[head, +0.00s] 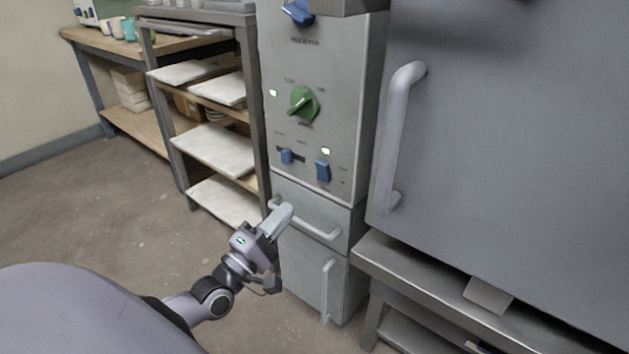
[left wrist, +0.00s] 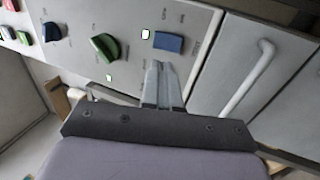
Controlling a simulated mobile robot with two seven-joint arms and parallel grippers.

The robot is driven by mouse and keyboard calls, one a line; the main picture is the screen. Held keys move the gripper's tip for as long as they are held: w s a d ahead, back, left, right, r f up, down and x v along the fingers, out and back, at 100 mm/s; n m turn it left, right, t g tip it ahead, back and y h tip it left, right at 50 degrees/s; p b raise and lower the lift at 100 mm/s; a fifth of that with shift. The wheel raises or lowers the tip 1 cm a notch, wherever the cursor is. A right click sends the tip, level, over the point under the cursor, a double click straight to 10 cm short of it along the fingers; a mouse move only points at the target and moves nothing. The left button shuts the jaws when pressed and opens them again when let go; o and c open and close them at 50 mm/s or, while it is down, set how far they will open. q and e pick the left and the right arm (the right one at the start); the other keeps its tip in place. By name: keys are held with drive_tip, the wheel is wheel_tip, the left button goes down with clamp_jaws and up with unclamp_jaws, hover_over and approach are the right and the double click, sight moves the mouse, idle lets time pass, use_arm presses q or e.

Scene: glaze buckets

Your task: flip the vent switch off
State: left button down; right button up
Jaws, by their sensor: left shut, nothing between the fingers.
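The grey control panel (head: 315,75) has a blue rocker switch (head: 323,170) at its lower right, under a lit indicator (head: 325,151). A blue slider (head: 287,156) is to its left. The labels are too small to read, so I take the rocker as the vent switch. In the left wrist view the blue switch (left wrist: 168,43) lies just beyond the fingertips, with a visible gap. My left gripper (head: 286,208) is shut and empty, below the panel and in front of the drawer. In the left wrist view its fingers (left wrist: 160,68) probably hide the slider. My right gripper is out of view.
A green knob (head: 303,103) and a blue knob (head: 298,12) sit higher on the panel. A drawer handle (head: 312,222) is close to my left gripper. A large grey door with a handle (head: 398,135) stands right; a shelf rack with white boards (head: 214,148) stands left.

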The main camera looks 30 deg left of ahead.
use_arm(q)
drive_tip(key=b, duration=0.2)
approach(323, 168)
drive_tip(key=x, duration=0.5)
drive_tip(key=shift+w, duration=0.4)
drive_tip(key=shift+w+d+r, duration=0.1)
drive_tip(key=shift+w+r, duration=0.1)
drive_tip(key=shift+w, duration=0.25)
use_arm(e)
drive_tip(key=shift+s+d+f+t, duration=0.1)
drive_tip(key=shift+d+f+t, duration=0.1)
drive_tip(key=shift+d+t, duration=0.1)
use_arm(q)
drive_tip(key=shift+w+r+g+p, duration=0.15)
drive_tip(key=shift+r+g+p, duration=0.2)
drive_tip(key=shift+p, duration=0.6)
drive_tip(key=shift+f, duration=0.2)
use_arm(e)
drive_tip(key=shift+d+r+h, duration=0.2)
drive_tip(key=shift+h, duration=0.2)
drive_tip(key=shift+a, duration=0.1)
